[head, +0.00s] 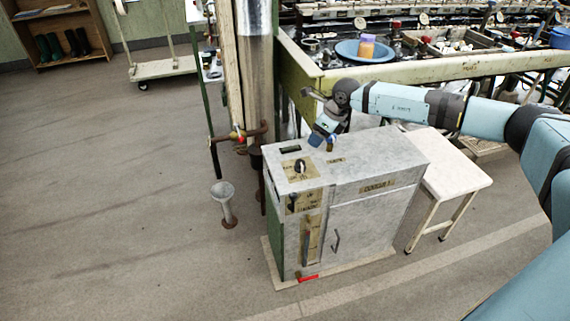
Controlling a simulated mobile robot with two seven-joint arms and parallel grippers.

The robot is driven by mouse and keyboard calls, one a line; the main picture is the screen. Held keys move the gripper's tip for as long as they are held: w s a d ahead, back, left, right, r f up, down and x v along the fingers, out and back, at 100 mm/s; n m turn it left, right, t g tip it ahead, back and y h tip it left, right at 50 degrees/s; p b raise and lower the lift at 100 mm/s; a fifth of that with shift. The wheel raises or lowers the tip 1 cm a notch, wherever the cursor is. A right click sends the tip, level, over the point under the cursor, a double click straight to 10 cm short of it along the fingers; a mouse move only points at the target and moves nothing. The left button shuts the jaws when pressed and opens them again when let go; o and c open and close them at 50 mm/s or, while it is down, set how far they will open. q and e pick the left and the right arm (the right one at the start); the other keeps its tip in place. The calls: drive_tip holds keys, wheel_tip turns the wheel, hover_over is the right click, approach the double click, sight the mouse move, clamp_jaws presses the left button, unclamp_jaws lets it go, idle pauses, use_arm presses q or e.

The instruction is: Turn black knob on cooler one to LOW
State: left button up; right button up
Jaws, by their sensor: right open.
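Cooler one appears to be the grey cabinet (375,160) in the middle of the head view. A black knob (300,166) stands on a tan label plate on its top, near the left end. The knob's markings are too small to read. My right gripper (323,143) is open and empty above the back edge of the cabinet top. It is to the right of the knob and behind it, apart from it. My left gripper is not in view.
A white stool (452,166) stands right of the cabinet. A metal column (255,70) and pipes with a red-handled valve (236,134) are behind it. The floor at left is mostly clear.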

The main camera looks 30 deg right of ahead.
sight(301, 162)
drive_tip(key=b+x, duration=0.2)
drive_tip(key=x, duration=1)
drive_tip(key=shift+a+f+b, duration=0.2)
drive_tip(key=shift+f+b, duration=0.1)
drive_tip(key=shift+f, duration=0.1)
drive_tip(key=shift+w+a+f, duration=0.1)
drive_tip(key=shift+w+f, duration=0.1)
drive_tip(key=shift+f, duration=0.1)
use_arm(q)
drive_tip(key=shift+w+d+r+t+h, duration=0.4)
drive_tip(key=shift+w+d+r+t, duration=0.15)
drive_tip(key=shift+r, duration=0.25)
use_arm(e)
drive_tip(key=c, duration=0.7)
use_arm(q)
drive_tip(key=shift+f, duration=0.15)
use_arm(e)
drive_tip(key=shift+c, duration=1.1)
